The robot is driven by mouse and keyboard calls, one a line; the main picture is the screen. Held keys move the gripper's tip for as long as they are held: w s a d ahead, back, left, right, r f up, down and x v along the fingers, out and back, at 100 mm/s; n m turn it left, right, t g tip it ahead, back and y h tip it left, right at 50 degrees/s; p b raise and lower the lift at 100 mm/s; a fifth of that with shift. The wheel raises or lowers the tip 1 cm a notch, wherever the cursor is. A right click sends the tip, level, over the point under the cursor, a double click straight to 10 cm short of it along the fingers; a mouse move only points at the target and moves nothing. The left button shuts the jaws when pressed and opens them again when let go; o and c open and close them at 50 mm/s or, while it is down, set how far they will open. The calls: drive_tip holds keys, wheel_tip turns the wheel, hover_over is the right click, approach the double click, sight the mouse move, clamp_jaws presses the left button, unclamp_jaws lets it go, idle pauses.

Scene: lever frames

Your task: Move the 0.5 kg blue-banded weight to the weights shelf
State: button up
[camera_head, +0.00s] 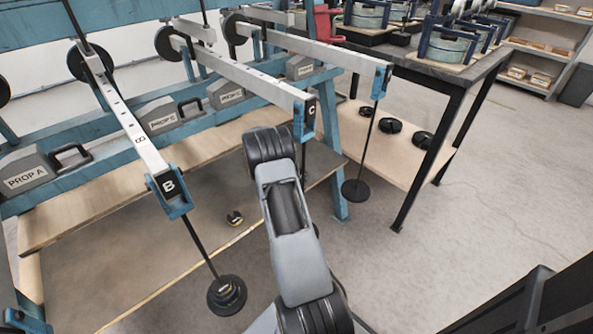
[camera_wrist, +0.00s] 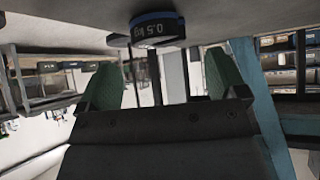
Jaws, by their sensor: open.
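In the wrist view, which looks upside down, a dark round weight (camera_wrist: 157,29) with a blue band and a "0.5 kg" label rests on a grey surface. My gripper (camera_wrist: 164,62) has its two green fingers spread apart, with nothing between them. The weight is apart from the fingers, just beyond their tips and roughly centred on the gap. In the head view my arm hides the gripper, and I cannot make out the blue-banded weight there. A wooden lower shelf (camera_head: 380,163) under the right table carries several black weights (camera_head: 390,125).
Lever beam B (camera_head: 131,122) carries a hanging weight stack (camera_head: 227,294) left of my arm. Beam C (camera_head: 272,85) reaches close to my arm. Another hanging disc (camera_head: 355,190) is near the right table leg (camera_head: 430,166). A small weight (camera_head: 235,218) lies on the board.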

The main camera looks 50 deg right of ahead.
drive_tip(key=p+v, duration=0.2)
drive_tip(key=v, duration=0.5)
drive_tip(key=shift+a+r, duration=0.25)
drive_tip(key=shift+w, duration=0.15)
